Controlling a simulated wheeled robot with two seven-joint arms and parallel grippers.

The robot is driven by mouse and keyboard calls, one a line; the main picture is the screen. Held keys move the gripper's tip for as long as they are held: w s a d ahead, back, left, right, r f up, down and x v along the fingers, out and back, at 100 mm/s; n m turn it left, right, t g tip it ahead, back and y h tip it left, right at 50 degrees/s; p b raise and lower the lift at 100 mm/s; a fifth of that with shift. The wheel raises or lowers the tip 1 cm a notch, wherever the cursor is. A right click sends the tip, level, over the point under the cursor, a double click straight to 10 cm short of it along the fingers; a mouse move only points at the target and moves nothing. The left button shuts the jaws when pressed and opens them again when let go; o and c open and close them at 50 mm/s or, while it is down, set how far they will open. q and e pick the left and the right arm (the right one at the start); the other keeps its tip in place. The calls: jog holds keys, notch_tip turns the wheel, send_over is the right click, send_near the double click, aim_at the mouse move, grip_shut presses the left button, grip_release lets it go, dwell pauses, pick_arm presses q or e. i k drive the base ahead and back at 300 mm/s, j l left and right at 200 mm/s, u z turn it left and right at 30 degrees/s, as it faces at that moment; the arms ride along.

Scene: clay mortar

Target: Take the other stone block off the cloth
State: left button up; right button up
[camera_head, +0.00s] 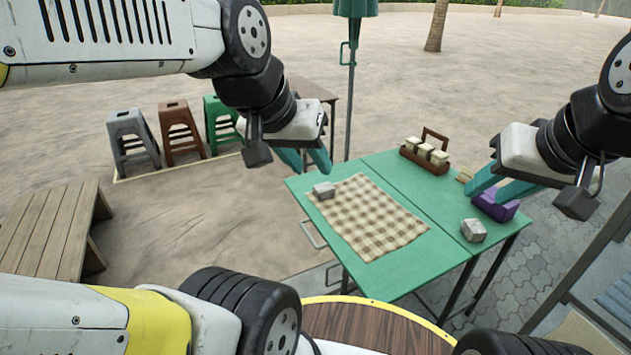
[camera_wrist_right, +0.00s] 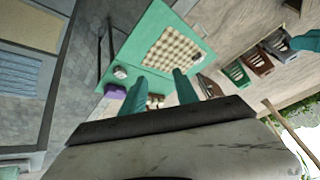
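A grey stone block (camera_head: 324,190) sits on the far-left corner of the beige checked cloth (camera_head: 372,222). Another grey stone block (camera_head: 473,231) stands on bare green table right of the cloth; it also shows in the right wrist view (camera_wrist_right: 120,72). My left gripper (camera_head: 307,165) is above and beyond the table's far-left corner, near the block on the cloth, with its teal fingers apart and nothing seen between them. My right gripper (camera_head: 500,188) is over the table's right side, near the purple object; its fingers are apart and empty in the wrist view (camera_wrist_right: 160,90).
A purple object (camera_head: 508,212) lies at the table's right edge. A wooden caddy (camera_head: 408,155) with cream blocks stands at the back. The green table (camera_head: 440,205) has bare room right of the cloth. Stools (camera_head: 174,130) stand left, beyond a wooden platform (camera_head: 45,230).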

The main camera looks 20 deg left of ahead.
aim_at(322, 191)
jog(key=i+j, duration=0.1)
jog(key=j, duration=0.25)
jog(key=i+j+u, duration=0.1)
jog(key=j, duration=0.25)
jog(key=i+j+u, duration=0.1)
jog(key=j, duration=0.25)
jog(key=i+j+u, duration=0.1)
jog(key=i, duration=0.55)
